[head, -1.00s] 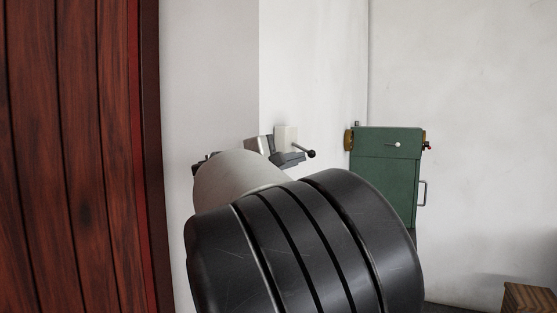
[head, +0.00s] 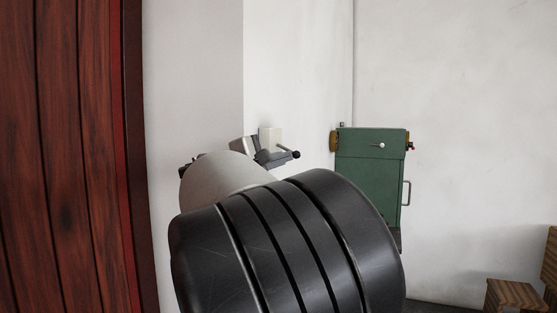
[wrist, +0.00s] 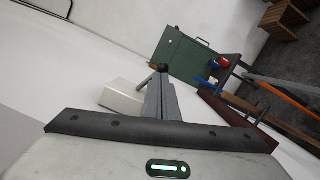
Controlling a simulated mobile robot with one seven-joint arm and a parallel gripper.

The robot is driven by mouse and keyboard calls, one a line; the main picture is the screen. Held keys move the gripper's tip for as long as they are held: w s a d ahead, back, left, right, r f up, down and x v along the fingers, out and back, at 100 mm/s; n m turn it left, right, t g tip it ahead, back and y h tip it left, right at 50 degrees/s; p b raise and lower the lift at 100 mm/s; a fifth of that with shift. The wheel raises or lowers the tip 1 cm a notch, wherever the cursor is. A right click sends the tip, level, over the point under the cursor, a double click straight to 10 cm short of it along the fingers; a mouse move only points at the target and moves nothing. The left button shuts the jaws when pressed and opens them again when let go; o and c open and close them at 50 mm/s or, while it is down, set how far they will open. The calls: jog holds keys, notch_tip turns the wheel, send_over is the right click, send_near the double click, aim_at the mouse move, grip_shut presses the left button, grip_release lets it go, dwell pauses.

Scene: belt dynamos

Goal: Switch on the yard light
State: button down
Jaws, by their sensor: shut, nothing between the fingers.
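A white switch box (head: 270,138) is on the pale wall, with a lever ending in a black ball knob (head: 295,154). In the wrist view the white box (wrist: 125,97) is left of my gripper (wrist: 161,95), and the black knob (wrist: 162,68) shows just past the fingertips. In the head view my gripper (head: 268,158) is at the box's lower front, close to the lever. It is shut and empty. I cannot tell whether it touches the lever, which is partly hidden behind the fingers in the wrist view.
A green cabinet (head: 370,170) with a white knob and a side handle stands in the corner to the right. A dark red plank door (head: 60,150) fills the left side. A wooden piece (head: 515,294) is at lower right. My arm hides the lower middle.

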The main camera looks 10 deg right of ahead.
jog(key=shift+s+d+r+n, duration=0.1)
jog(key=shift+d+r+n, duration=0.15)
jog(key=shift+n, duration=0.65)
jog(key=shift+s+d+r+n+t+y+p, duration=0.15)
jog(key=shift+r+n+t, duration=0.25)
jog(key=shift+n, duration=0.9)
jog(key=shift+w+d+r+n+t+y+p, duration=0.1)
jog(key=shift+r+n+t+p, duration=0.25)
jog(key=shift+n, duration=0.95)
jog(key=shift+s+d+r+n+t+y+p, duration=0.1)
jog(key=shift+r+n+t, duration=0.25)
jog(key=shift+n, duration=0.95)
jog(key=shift+r+n, duration=0.25)
jog(key=shift+n, duration=0.15)
jog(key=shift+s+a+f, duration=0.1)
jog(key=shift+a+f, duration=0.05)
